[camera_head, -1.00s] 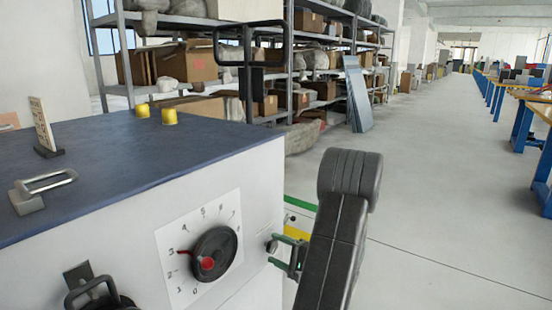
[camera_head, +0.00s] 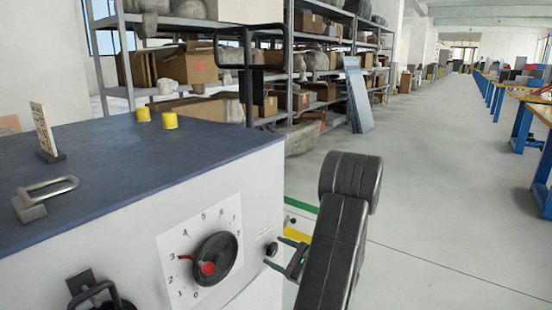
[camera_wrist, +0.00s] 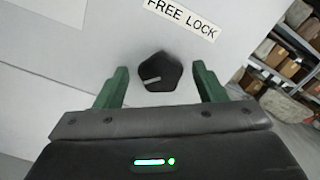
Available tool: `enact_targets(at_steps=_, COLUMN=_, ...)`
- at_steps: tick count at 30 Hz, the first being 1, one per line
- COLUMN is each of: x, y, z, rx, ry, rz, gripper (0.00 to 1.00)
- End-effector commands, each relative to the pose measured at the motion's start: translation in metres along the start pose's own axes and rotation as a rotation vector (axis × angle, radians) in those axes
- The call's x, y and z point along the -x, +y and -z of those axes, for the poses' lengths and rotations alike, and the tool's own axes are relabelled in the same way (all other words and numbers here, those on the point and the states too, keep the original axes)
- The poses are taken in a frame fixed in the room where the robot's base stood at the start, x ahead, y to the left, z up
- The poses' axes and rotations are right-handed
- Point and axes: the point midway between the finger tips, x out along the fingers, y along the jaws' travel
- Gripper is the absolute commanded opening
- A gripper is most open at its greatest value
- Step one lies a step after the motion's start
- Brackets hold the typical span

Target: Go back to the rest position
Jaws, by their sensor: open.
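My gripper (camera_head: 273,251) is open, with green fingers pointing at the front of a white cabinet (camera_head: 262,195) with a dark blue top. In the wrist view my gripper (camera_wrist: 160,68) has its fingers on either side of a small black knob (camera_wrist: 160,73) below a "FREE LOCK" label (camera_wrist: 181,17). The jaws hold nothing. The knob also shows in the head view (camera_head: 271,249); whether the fingertips are level with it or just short of it is hard to tell.
A black dial (camera_head: 216,258) with a red pointer sits left of my gripper. A black handle (camera_head: 95,296) is at lower left. Shelves with boxes (camera_head: 190,65) stand behind. The aisle floor (camera_head: 440,170) at right is clear, with blue-legged benches (camera_head: 525,125) beyond.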

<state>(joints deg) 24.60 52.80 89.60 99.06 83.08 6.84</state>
Motion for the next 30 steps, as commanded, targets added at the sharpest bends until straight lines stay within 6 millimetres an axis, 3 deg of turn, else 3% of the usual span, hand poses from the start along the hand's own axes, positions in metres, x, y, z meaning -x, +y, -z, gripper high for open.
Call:
enact_targets(at_steps=15, x=0.0001, y=-0.0035, z=-0.0016, rx=-0.436, ry=0.000, rz=0.001, gripper=0.64)
enact_targets(at_steps=30, x=0.0000, y=-0.0025, z=0.0006, rx=-0.520, ry=0.000, rz=0.000, gripper=0.64)
